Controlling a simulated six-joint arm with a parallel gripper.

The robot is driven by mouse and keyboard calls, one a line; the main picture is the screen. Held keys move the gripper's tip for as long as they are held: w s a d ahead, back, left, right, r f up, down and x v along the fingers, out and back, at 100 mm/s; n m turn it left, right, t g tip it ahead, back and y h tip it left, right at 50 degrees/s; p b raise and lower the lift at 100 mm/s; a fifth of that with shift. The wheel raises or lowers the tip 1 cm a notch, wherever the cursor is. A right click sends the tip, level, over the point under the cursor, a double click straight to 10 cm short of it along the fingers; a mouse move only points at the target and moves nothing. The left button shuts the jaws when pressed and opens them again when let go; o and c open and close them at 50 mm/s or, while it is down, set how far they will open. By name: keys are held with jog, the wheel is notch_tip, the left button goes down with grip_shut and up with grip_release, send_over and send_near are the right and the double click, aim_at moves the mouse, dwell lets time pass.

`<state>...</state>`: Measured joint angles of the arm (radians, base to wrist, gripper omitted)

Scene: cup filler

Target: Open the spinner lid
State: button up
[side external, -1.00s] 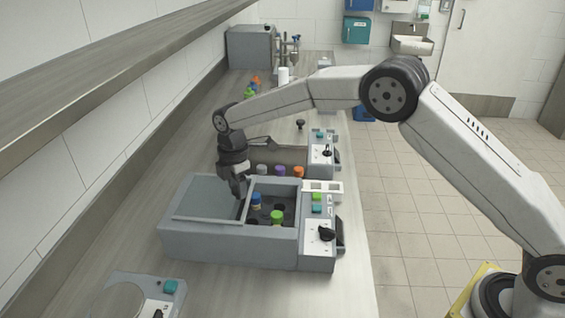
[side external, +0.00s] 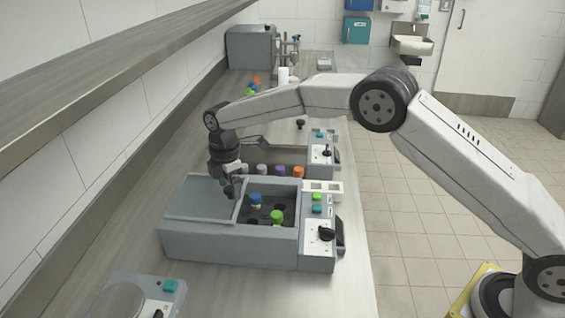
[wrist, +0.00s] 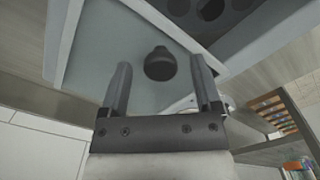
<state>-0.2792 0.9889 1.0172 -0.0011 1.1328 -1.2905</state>
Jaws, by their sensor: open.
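The spinner (side external: 230,245) is the grey box in the foreground of the side view. Its pale lid panel (side external: 195,200) lies over the left part, and the right part is uncovered. There, a blue-capped tube (side external: 255,198) and a green-capped tube (side external: 277,217) stand among dark round holes. My gripper (side external: 232,188) points down above the lid's right edge. In the wrist view, my gripper (wrist: 162,88) is open, with its two fingers on either side of a dark round knob (wrist: 159,64) on the lid panel (wrist: 110,45). I cannot tell whether the fingers touch the knob.
A second grey box (side external: 275,157) with several capped tubes stands just behind. A round-plated device (side external: 120,300) stands at the front left. A control panel with a black knob (side external: 326,233) is on the spinner's right. A shelf (side external: 90,70) overhangs the bench's left side.

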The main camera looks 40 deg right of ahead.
jog(key=shift+r, duration=0.15)
jog(key=shift+r, duration=3.8)
jog(key=shift+d, duration=0.1)
jog(key=shift+s+d+m, duration=0.35)
jog(key=shift+d+m, duration=0.05)
jog(key=shift+d, duration=0.05)
jog(key=s+d+f+m+t, duration=0.1)
jog(key=s+d+f+m, duration=0.1)
jog(key=s+d+m, duration=0.3)
jog(key=s+d+f+m, duration=0.2)
jog(key=s+d+m, duration=0.3)
jog(key=s, duration=0.9)
jog(key=s+d+f+m+t, duration=0.1)
jog(key=s+d+m, duration=0.4)
jog(key=s, duration=0.5)
jog(key=shift+s+d+f+m+t, duration=0.15)
jog(key=shift+d+f+m+t, duration=0.25)
jog(key=shift+m, duration=0.7)
